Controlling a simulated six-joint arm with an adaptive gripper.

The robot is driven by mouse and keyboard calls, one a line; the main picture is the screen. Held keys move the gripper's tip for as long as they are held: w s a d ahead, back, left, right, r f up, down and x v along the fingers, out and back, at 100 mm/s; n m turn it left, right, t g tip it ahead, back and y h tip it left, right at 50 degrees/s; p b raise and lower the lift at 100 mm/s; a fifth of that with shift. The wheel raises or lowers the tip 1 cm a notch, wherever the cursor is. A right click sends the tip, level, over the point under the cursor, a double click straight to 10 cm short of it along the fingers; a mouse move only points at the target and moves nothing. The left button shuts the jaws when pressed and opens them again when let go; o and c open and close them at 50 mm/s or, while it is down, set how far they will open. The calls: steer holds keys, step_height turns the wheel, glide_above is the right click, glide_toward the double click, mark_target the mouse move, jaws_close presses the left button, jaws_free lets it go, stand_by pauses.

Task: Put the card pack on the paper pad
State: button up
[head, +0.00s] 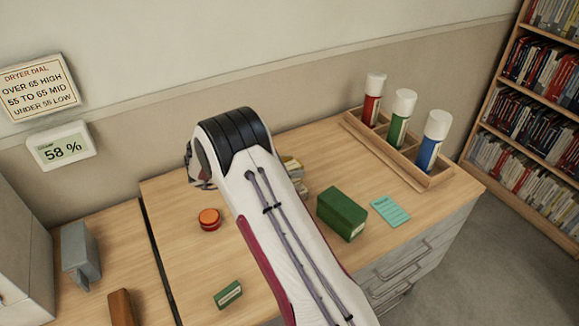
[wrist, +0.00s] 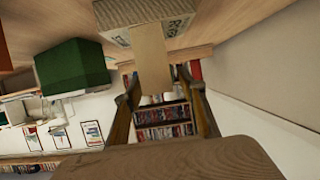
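A small green box with a pale label, which looks like the card pack (head: 228,294), lies on the desk near its front edge, left of my arm. A teal sheet with lines, which looks like the paper pad (head: 390,212), lies flat at the right of the desk, its top bare. My gripper (wrist: 163,85) shows in the wrist view with its two fingers apart. A pale box with printing and a tan band (wrist: 118,35) is just beyond the fingertips; I see no grip on it. In the head view my arm hides the gripper.
A large green box (head: 342,214) stands between my arm and the teal sheet; it also shows in the wrist view (wrist: 75,68). An orange round item (head: 209,218) sits left of my arm. A wooden rack (head: 408,169) with three capped tubes stands at the back right.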

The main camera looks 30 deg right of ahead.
steer(key=shift+r, duration=0.1)
steer(key=shift+a+r, duration=0.1)
steer(key=v, duration=1.1)
steer(key=shift+a+r, duration=0.15)
steer(key=shift+a, duration=0.25)
